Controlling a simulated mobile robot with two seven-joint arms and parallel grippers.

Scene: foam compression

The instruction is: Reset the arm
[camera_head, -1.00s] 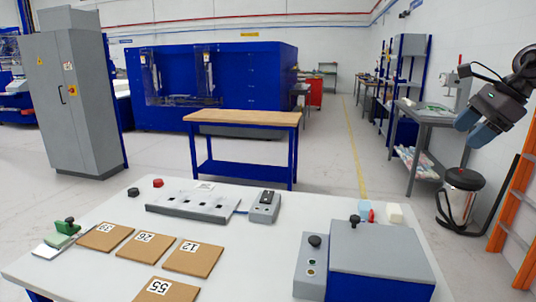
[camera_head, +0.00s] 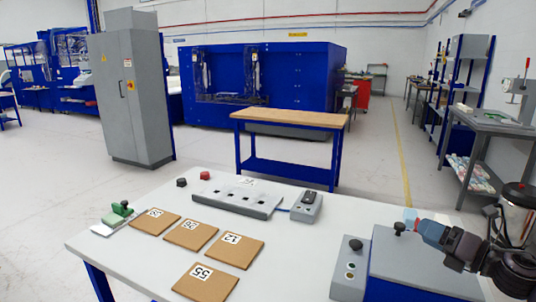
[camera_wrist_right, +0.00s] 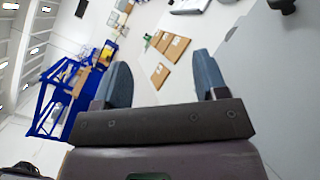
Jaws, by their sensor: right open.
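My right gripper (camera_head: 425,228) is above the blue-and-grey box machine (camera_head: 400,262) at the right end of the white table. In the right wrist view its two blue fingers (camera_wrist_right: 162,80) are spread wide with nothing between them. Several brown foam squares with number labels, such as the one marked 55 (camera_head: 207,282), lie flat on the table, well to the left of the gripper. They also show small in the right wrist view (camera_wrist_right: 160,75). My left gripper is not in view.
A grey slotted fixture (camera_head: 235,203) and a small grey box (camera_head: 306,208) sit at the table's back. A control box with a black knob (camera_head: 348,272) stands beside the machine. A green device (camera_head: 118,213) is at the left. The table's front middle (camera_head: 285,265) is clear.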

